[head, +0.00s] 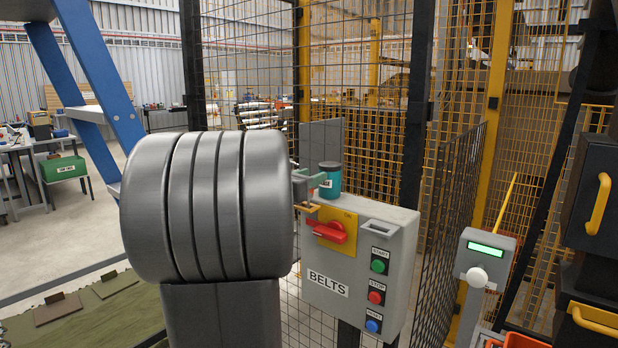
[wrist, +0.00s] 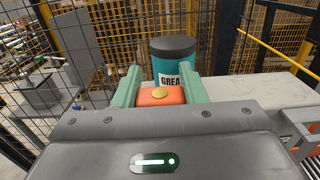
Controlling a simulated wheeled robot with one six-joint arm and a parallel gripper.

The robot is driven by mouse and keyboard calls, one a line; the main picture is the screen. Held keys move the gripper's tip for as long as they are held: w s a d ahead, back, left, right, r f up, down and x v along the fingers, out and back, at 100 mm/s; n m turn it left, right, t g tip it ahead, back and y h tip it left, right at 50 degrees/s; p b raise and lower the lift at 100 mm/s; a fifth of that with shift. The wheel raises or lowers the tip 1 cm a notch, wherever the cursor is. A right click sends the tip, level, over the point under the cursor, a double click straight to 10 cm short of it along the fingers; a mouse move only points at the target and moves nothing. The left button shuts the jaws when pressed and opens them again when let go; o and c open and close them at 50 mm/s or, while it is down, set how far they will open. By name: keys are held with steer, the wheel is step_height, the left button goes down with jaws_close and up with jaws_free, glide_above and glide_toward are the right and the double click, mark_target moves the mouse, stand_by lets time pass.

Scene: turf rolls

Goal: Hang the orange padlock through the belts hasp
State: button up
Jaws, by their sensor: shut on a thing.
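In the head view my gripper (head: 314,181) is mostly hidden behind my grey arm, at the upper left of the BELTS box (head: 370,225). A small orange piece (head: 307,208) shows just below it, too small to identify surely. The box carries a red rotary handle (head: 326,232) on a yellow plate (head: 345,240). I cannot make out the hasp.
A teal grease tin (head: 331,182) with a dark lid stands on the box top, close behind my gripper; it also shows in the wrist view (wrist: 174,62). Green, red and blue buttons line the box front. Mesh fencing (head: 370,130) stands behind. A grey post (head: 482,262) stands right.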

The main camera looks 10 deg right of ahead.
steer(key=shift+f+b, duration=0.95)
steer(key=shift+f, duration=0.2)
steer(key=o, duration=1.1)
steer(key=shift+r, duration=0.1)
steer(key=shift+s+a, duration=0.1)
steer(key=v, duration=1.3)
steer(key=shift+s+a, duration=0.2)
steer(key=x, duration=1.4)
steer(key=shift+a+r, duration=0.1)
steer(key=shift+r, duration=0.1)
